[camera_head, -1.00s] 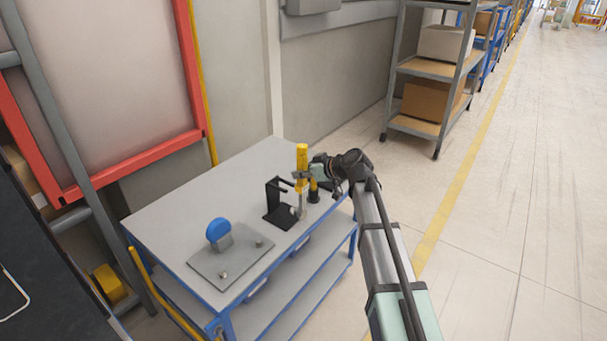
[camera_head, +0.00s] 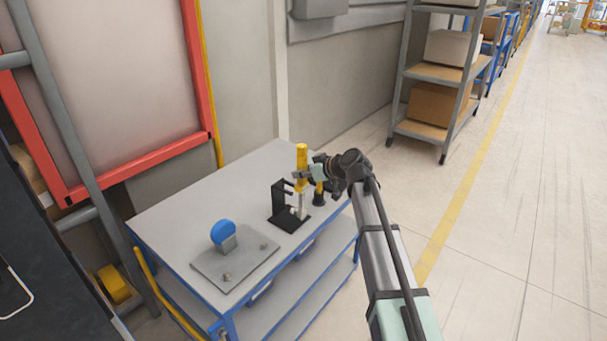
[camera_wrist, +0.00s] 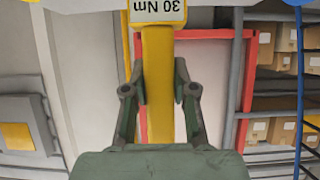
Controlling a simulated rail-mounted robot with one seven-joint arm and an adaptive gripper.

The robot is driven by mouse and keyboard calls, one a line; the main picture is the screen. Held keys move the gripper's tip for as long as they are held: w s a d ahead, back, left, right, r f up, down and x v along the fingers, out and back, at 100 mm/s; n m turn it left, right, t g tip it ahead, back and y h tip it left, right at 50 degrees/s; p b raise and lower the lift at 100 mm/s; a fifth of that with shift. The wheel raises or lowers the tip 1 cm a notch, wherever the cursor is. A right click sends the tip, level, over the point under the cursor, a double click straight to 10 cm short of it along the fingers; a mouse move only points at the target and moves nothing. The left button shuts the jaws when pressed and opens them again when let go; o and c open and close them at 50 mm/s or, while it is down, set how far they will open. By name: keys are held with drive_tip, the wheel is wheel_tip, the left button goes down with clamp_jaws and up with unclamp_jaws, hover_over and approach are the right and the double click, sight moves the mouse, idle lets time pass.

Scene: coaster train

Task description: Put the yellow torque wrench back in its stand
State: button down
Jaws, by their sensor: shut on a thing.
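In the wrist view the fingers of my gripper (camera_wrist: 160,85) press both sides of the yellow wrench (camera_wrist: 161,110), and a "30 Nm" label shows at the top. The black stand (camera_head: 281,205) is on the table, with the wrench's shaft beside its upright on the right. I cannot tell whether the shaft is seated in the stand.
The grey table (camera_head: 190,210) has a metal plate (camera_head: 236,262) with a blue round part (camera_head: 223,231) at the front left. A small dark item with yellow (camera_head: 319,192) stands just right of the wrench. Shelving (camera_head: 435,75) is behind at the right.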

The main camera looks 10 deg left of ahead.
drive_tip(key=shift+w+a+r+b, duration=0.1)
drive_tip(key=shift+w+a+b, duration=0.3)
drive_tip(key=shift+a, duration=0.35)
drive_tip(key=shift+w+a+f+b, duration=0.1)
drive_tip(key=shift+w+a+b, duration=0.05)
drive_tip(key=shift+w+a, duration=0.5)
drive_tip(key=shift+w+a+r+b, duration=0.1)
drive_tip(key=shift+w+a+b, duration=0.25)
drive_tip(key=shift+a, duration=0.5)
drive_tip(key=shift+b, duration=0.4)
idle(0.7)
drive_tip(key=shift+f+b, duration=0.8)
idle(1.1)
drive_tip(key=c, duration=0.9)
unclamp_jaws()
drive_tip(key=shift+s, duration=0.1)
drive_tip(key=shift+o, duration=0.2)
drive_tip(key=shift+f, duration=0.1)
drive_tip(key=shift+d, duration=0.15)
